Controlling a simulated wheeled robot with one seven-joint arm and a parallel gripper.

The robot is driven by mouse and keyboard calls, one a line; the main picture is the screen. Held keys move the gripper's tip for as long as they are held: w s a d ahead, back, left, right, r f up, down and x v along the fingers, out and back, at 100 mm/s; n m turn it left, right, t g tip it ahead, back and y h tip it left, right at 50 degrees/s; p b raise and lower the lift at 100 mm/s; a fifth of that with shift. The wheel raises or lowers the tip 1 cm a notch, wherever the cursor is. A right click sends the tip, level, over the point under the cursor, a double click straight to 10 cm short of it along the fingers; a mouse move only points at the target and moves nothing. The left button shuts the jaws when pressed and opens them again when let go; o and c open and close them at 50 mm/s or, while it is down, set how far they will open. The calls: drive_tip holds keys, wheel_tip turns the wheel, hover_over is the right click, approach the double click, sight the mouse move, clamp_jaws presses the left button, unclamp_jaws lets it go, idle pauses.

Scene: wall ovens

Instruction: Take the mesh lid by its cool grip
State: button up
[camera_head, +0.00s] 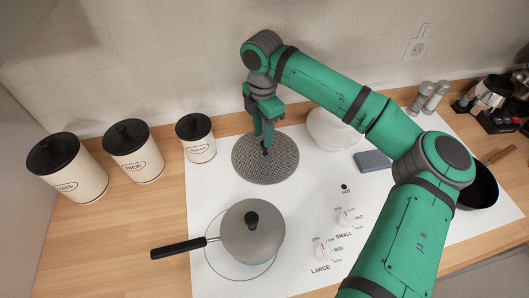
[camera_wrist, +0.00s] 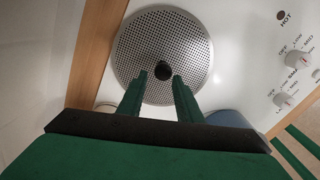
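The mesh lid (camera_head: 250,168) is a round, grey, perforated disc lying flat at the back of the white cooktop. It also shows in the wrist view (camera_wrist: 185,40), with a black knob (camera_wrist: 162,69) at its centre, the grip. My gripper (camera_head: 267,140) points down over the middle of the lid. In the wrist view its two green fingers (camera_wrist: 161,77) are apart, with the knob seen in the gap at their tips. I cannot tell whether either finger touches the knob. What lies under the lid is hidden.
A grey lidded pan (camera_head: 240,235) stands at the front left burner. Several white canisters (camera_head: 197,145) with black lids stand at the left. A white bowl (camera_head: 328,133) and a blue-grey block (camera_head: 372,161) lie right of the lid. A dark skillet (camera_head: 480,187) is far right.

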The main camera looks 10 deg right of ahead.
sight(265, 149)
drive_tip(key=shift+s+d+f, duration=0.1)
drive_tip(key=shift+d+f, duration=0.05)
drive_tip(key=shift+f, duration=1.3)
drive_tip(key=shift+s+d+f, duration=0.1)
drive_tip(key=shift+d+f, duration=0.05)
drive_tip(key=shift+f, duration=1.3)
drive_tip(key=shift+c, duration=0.3)
clamp_jaws()
